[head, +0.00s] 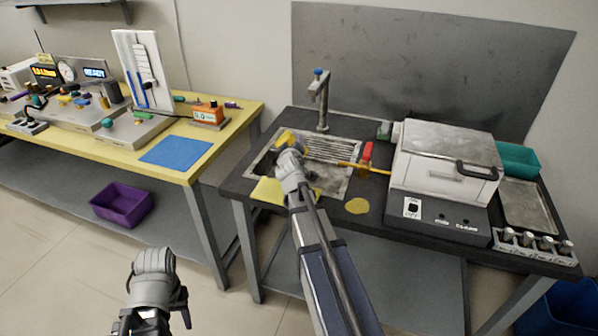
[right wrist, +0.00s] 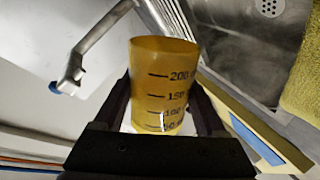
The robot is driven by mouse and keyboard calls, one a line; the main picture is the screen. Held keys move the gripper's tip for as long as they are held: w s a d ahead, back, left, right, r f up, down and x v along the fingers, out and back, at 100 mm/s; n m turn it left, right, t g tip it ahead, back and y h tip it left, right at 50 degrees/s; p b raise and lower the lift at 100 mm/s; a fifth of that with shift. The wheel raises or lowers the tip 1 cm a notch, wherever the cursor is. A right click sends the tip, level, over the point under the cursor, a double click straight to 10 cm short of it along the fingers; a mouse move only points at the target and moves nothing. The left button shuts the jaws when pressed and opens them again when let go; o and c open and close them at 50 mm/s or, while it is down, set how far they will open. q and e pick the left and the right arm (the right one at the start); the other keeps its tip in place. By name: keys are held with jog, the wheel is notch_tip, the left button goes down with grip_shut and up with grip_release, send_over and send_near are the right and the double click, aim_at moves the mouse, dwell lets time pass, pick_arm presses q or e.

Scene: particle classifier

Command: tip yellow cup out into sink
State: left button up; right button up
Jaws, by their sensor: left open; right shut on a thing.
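The yellow cup (right wrist: 163,85) is a translucent beaker with dark volume marks. My right gripper is shut on it, with a dark finger on each side in the right wrist view. In the head view the cup (head: 285,137) is over the sink (head: 262,160), partly hidden by my right gripper (head: 291,150). The cup looks tilted there; its contents cannot be made out. The sink's metal basin and drain (right wrist: 269,7) show at top right in the right wrist view. My left gripper (head: 152,316) is open, low at the bottom left, away from the sink.
A tap (head: 321,100) stands behind the sink. A yellow cloth (head: 268,191) lies at the sink's front edge. A red-handled tool (head: 366,155) and a white box-shaped machine (head: 445,165) are to the right. A purple bin (head: 122,206) sits under the left bench.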

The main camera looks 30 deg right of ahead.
jog(key=shift+w+a+f+n+g+h+p, duration=0.2)
jog(key=shift+w+a+n+g, duration=0.15)
jog(key=shift+n, duration=0.25)
jog(key=shift+w+a+f+n+g+h+p, duration=0.1)
jog(key=shift+w+a+n+g+h+p, duration=0.2)
jog(key=shift+n, duration=0.3)
jog(key=shift+s+d+f, duration=0.1)
jog(key=shift+w+a+f+n+g, duration=0.15)
jog(key=shift+w+a+n+g, duration=0.1)
jog(key=shift+n, duration=0.25)
notch_tip(320, 180, down, 5)
jog(key=w+a+n+g+h+b, duration=0.2)
jog(key=n+g+h+b, duration=0.25)
jog(key=n+b, duration=0.4)
jog(key=shift+w+a+r+n+t+h+b, duration=0.15)
jog(key=shift+w+a+r+n+h, duration=0.45)
jog(key=shift+n, duration=0.65)
jog(key=shift+w+a+r+n+h+b, duration=0.35)
jog(key=shift+r+n+h, duration=0.3)
jog(key=shift+n, duration=0.6)
jog(key=shift+w+a+r+n+t+h+b, duration=0.15)
jog(key=shift+w+a+r+n+h, duration=0.5)
jog(key=shift+n, duration=0.6)
jog(key=shift+s+d, duration=0.1)
